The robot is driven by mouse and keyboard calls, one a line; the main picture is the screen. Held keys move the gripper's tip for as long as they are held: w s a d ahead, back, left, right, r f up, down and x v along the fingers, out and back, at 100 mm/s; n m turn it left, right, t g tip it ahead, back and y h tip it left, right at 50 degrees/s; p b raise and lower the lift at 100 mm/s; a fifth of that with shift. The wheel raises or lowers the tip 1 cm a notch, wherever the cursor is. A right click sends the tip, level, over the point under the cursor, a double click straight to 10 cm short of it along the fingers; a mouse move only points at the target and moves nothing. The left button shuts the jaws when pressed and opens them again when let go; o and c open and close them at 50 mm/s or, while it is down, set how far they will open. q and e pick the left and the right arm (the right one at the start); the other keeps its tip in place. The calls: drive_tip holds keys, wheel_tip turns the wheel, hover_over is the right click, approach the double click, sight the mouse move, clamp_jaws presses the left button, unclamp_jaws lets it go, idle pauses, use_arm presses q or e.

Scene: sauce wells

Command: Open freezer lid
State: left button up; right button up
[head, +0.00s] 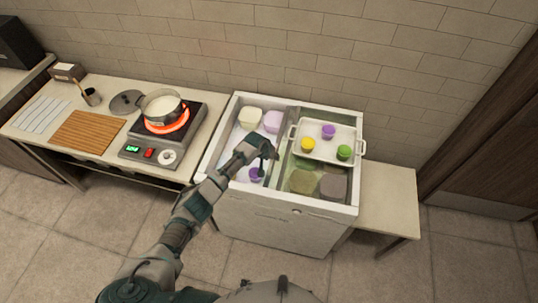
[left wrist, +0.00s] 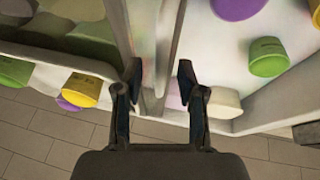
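The white chest freezer (head: 280,222) stands in the middle of the head view. Its left half shows uncovered, with pale tubs and a purple-lidded tub (head: 256,174) inside. A tinted glass lid (head: 294,163) appears to cover the right half. My left gripper (head: 268,152) is at the lid's edge near the freezer's middle. In the left wrist view the fingers (left wrist: 158,80) are apart, one on each side of a pale upright strip (left wrist: 166,45), which seems to be the lid's frame. Contact is unclear. My right gripper is out of view.
On the left table, a pot (head: 161,105) sits on a glowing hot plate (head: 163,146). A bare side table (head: 392,197) stands at the right.

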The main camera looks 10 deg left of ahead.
use_arm(q)
drive_tip(key=v, duration=1.1)
drive_tip(key=shift+r, duration=0.15)
drive_tip(key=shift+a, duration=0.15)
